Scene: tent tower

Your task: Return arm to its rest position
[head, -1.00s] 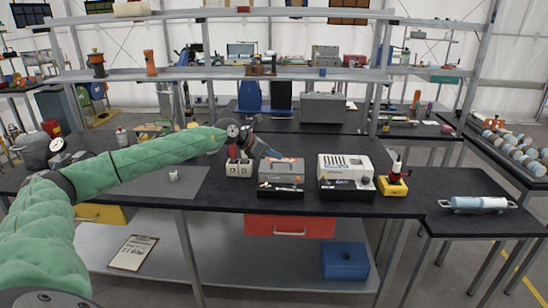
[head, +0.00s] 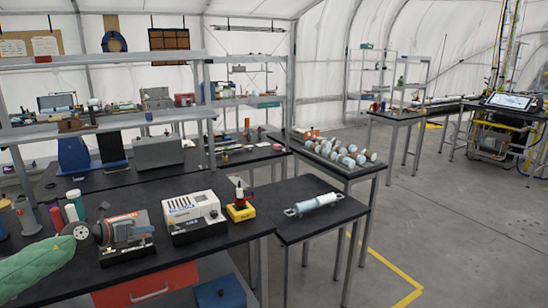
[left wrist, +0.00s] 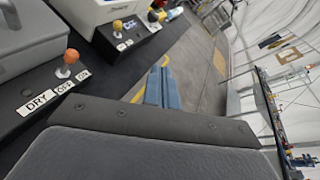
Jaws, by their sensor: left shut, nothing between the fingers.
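My left arm (head: 38,265), in a green padded sleeve, comes in at the lower left of the head view. My left gripper (head: 148,230) is above the bench, in front of a grey box-shaped device. In the left wrist view its two blue fingers (left wrist: 164,88) lie together with nothing between them, and grey floor shows beyond them. My right arm and gripper are not in view.
The black bench (head: 170,260) holds a white device (head: 193,215) and a yellow-based tool (head: 241,207). A lower side table (head: 318,225) bears a pale cylinder (head: 315,204). Open floor lies right.

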